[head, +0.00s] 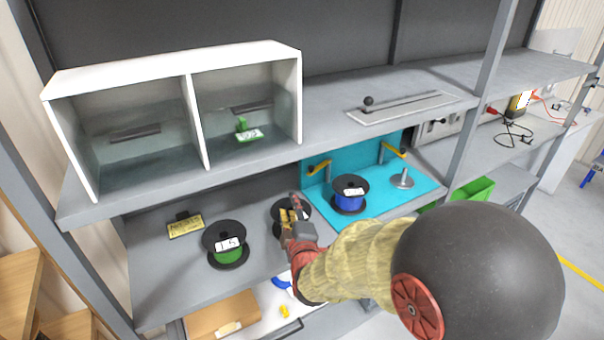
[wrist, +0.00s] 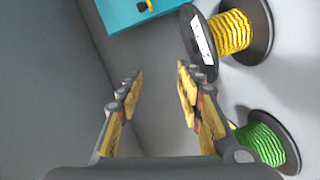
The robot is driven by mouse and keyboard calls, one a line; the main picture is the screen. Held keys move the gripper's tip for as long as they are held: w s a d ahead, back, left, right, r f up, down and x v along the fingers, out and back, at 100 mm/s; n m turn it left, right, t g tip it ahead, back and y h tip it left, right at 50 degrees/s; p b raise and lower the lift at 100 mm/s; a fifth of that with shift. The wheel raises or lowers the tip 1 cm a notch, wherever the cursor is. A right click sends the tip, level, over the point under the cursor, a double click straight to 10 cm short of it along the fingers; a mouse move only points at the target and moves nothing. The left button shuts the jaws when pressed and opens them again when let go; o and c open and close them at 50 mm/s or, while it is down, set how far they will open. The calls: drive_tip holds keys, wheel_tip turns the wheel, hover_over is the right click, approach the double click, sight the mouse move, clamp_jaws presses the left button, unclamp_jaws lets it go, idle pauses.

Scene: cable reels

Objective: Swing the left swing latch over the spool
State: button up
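The left swing latch (head: 319,166) is a yellow arm on a grey post at the back left of the teal board (head: 420,192). Its arm points left, away from the blue spool (head: 350,201), which stands upright on the board with a white label. In the wrist view, a small yellow and dark part, seemingly this latch (wrist: 145,6), shows at the top edge on the teal board. My gripper (head: 293,208) is left of the board, in front of a dark-flanged reel. In the wrist view my gripper (wrist: 158,78) is open, with nothing between the fingers.
A yellow reel (wrist: 235,32) and a green reel (head: 228,250) stand on the shelf beside my gripper. A second yellow latch (head: 395,150) and a bare metal spindle (head: 402,179) are at the board's right. The upper shelf (head: 330,128) overhangs the board's back.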

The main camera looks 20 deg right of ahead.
drive_tip(key=shift+s+d+f+n+t+h, duration=0.1)
drive_tip(key=shift+d+f+n+t+h, duration=0.3)
drive_tip(key=shift+d+f+n+h, duration=0.15)
drive_tip(key=c, duration=0.4)
drive_tip(key=shift+s+d+f, duration=0.1)
drive_tip(key=shift+s+d, duration=0.05)
drive_tip(key=shift+d, duration=0.1)
drive_tip(key=c, duration=0.5)
drive_tip(key=shift+s+n+h, duration=0.1)
drive_tip(key=shift+n+h, duration=0.15)
drive_tip(key=shift+d+t, duration=0.1)
drive_tip(key=shift+t, duration=0.2)
